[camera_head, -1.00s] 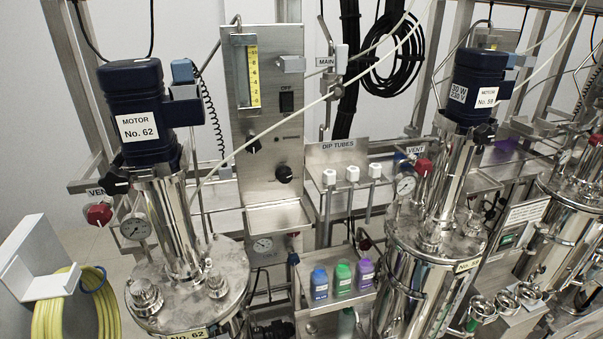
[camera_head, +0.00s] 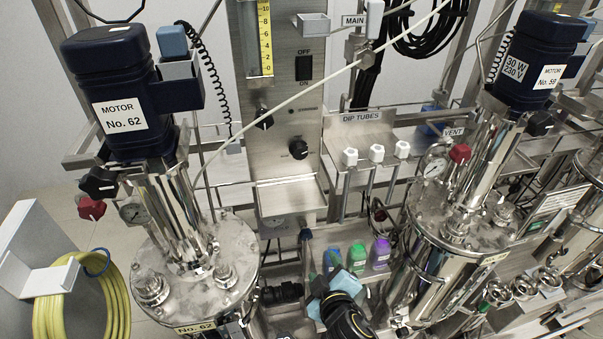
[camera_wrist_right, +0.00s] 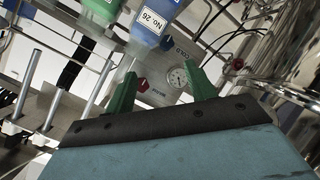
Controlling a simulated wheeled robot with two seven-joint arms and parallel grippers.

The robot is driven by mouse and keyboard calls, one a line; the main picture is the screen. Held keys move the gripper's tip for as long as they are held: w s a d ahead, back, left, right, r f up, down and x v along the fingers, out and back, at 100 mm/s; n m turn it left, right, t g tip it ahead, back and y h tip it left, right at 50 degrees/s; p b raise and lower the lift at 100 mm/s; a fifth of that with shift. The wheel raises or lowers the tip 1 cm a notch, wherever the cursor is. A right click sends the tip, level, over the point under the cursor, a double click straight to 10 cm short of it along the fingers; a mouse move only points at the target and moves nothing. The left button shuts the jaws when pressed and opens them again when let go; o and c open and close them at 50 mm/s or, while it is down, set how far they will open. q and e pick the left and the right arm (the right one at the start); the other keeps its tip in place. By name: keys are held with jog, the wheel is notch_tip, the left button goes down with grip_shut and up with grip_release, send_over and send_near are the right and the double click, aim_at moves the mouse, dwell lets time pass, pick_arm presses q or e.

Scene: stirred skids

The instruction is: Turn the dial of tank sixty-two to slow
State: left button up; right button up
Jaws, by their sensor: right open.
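Tank sixty-two (camera_head: 205,262) is the steel vessel at the left in the head view, with a "No. 62" plate on its front edge. Its dark blue motor (camera_head: 125,85), labelled "MOTOR No. 62", stands above it. A black knob (camera_head: 99,182) sits at the left below the motor, above a red vent knob (camera_head: 91,209). I cannot read the black knob's marks or setting. My right gripper (camera_head: 320,281) is low in the middle, right of the tank and near the coloured bottles. Its green fingers are apart and empty in the right wrist view (camera_wrist_right: 162,90). My left gripper is not visible.
A steel panel (camera_head: 280,90) with a switch and two black knobs stands behind. A yellow hose coil (camera_head: 50,315) hangs at the left. A thin pale line crosses above tank sixty-two.

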notch_tip(320, 180, up, 13)
jog(key=w+a+t, duration=0.2)
jog(key=t, duration=0.1)
jog(key=n+t, duration=0.1)
jog(key=t, duration=0.1)
send_near(301, 155)
jog(key=w, duration=0.5)
jog(key=w+p, duration=0.1)
jog(key=w, duration=0.1)
jog(key=shift+w+a+r, duration=0.15)
jog(key=shift+w+a, duration=0.1)
jog(key=shift+a, duration=0.1)
jog(key=shift+w, duration=0.5)
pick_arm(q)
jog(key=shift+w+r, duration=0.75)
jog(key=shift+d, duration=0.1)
pick_arm(e)
jog(key=c, duration=1)
